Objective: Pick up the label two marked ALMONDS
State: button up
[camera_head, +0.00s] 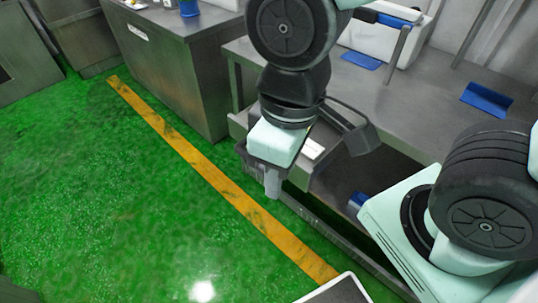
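A small white piece (312,149) that may be a label lies on a grey surface just right of my gripper. It is too small to read, so I cannot tell whether it says ALMONDS. My gripper (272,185) hangs pointing down at the front of the steel table. Its pale end shows below the dark body, and the finger gap cannot be made out. Nothing is clearly seen held in it.
A steel table (425,95) stands behind my arm, with blue pieces (487,99) and a white bin (385,32) on it. A steel cabinet (180,75) stands at the back left. The green floor (130,200) with a yellow stripe (215,173) is open at left.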

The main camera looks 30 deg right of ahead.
aim_at(312, 150)
jog(key=z, duration=2.7)
jog(key=k+j+u, duration=0.2)
jog(key=j+u, duration=0.25)
jog(key=j, duration=0.7)
jog(key=j+u, duration=0.4)
jog(key=j, duration=0.75)
jog(key=k, duration=0.05)
